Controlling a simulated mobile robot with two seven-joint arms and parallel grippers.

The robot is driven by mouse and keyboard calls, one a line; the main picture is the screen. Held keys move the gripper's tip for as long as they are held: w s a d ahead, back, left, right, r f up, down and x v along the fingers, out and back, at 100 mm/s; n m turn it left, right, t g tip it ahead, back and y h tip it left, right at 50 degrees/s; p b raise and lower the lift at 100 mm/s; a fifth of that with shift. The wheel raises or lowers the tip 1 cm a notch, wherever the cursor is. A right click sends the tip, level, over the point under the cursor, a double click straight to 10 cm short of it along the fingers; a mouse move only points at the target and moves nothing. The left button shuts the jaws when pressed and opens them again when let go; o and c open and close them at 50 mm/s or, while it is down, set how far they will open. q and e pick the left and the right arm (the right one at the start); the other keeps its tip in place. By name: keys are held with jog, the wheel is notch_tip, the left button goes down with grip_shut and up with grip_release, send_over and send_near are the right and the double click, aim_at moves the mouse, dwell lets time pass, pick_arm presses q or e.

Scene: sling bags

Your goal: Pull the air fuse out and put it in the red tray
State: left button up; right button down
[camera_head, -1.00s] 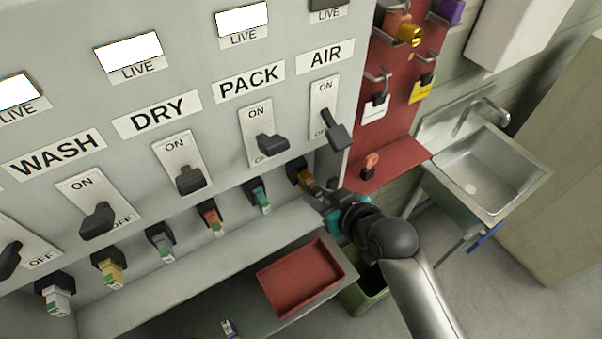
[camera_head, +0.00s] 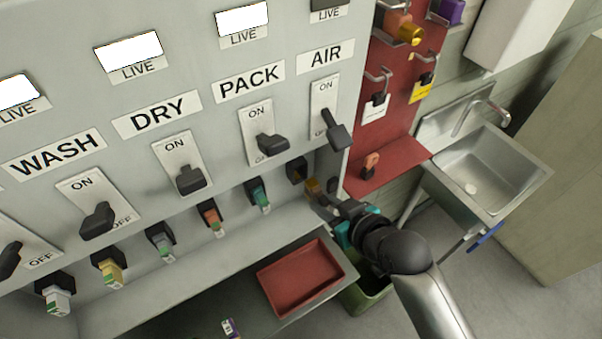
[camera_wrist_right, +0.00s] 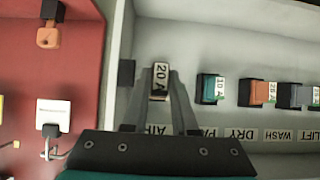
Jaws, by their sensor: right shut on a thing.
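The air fuse (camera_head: 312,186) is a small orange-brown block, out of its dark socket (camera_head: 297,170) below the AIR switch and just in front of it. My right gripper (camera_head: 322,196) is shut on it. In the right wrist view the fuse (camera_wrist_right: 160,79) sits between the fingertips (camera_wrist_right: 160,97), with a 20 A label facing the camera. The red tray (camera_head: 302,278) is empty and lies on the lower shelf, below the gripper. My left gripper is not in view.
Other coloured fuses, such as a green one (camera_head: 259,194) and an orange one (camera_head: 211,217), sit in a row to the left. The AIR switch handle (camera_head: 337,134) is above. A red lockout board (camera_head: 402,130) and a sink (camera_head: 485,175) are to the right. A green bin (camera_head: 368,294) stands beside the tray.

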jog(key=shift+s+d, duration=0.6)
jog(key=shift+s, duration=0.2)
jog(key=shift+s+d, duration=0.55)
jog(key=shift+s, duration=0.25)
